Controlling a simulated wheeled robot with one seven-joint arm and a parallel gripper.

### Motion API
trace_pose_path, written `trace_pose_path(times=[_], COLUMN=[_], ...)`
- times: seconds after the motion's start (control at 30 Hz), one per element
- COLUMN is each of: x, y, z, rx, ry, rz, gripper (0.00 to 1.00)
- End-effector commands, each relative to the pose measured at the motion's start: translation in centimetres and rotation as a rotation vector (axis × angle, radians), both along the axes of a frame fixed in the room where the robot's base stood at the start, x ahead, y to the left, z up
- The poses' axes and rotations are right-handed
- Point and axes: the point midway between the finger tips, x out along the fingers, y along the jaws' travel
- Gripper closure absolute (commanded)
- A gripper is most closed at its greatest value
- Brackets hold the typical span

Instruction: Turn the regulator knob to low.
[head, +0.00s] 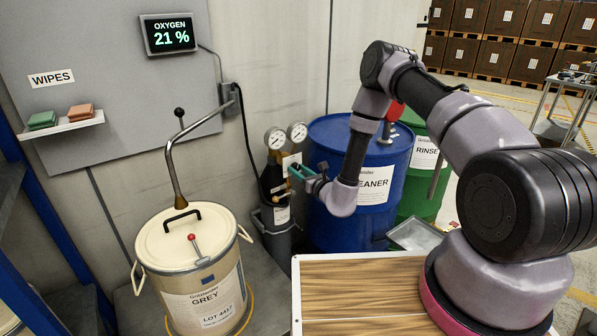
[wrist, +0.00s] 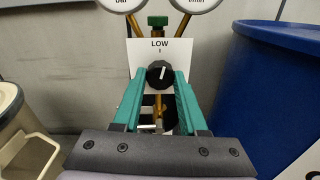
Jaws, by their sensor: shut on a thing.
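The regulator knob (wrist: 160,71) is black and round with a white pointer line. It sits in front of a white plate (wrist: 137,54) marked LOW with a short tick, in the wrist view. The pointer is close to upright, its top leaning slightly right, roughly toward the LOW tick. My gripper (wrist: 160,80) has its two teal fingers on the left and right sides of the knob and is shut on it. In the head view my gripper (head: 300,172) is at the regulator below two round gauges (head: 275,138), and the knob is too small to make out there.
A blue drum (head: 335,128) stands close to the right of the regulator. A cream drum (head: 180,240) with a bent pipe is at the front left. A grey wall is behind. A wood-topped surface (head: 350,285) is in front. An oxygen display (head: 168,34) reads 21 %.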

Motion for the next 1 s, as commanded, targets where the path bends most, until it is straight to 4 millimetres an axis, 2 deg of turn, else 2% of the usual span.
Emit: trace_pose_path(times=[0.4, 1.0], x=[-0.12, -0.12], y=[-0.11, -0.15], z=[-0.25, -0.28], rx=[-0.186, -0.223], ry=[-0.119, -0.142], rz=[0.0, 0.001], gripper=[1.0, 1.0])
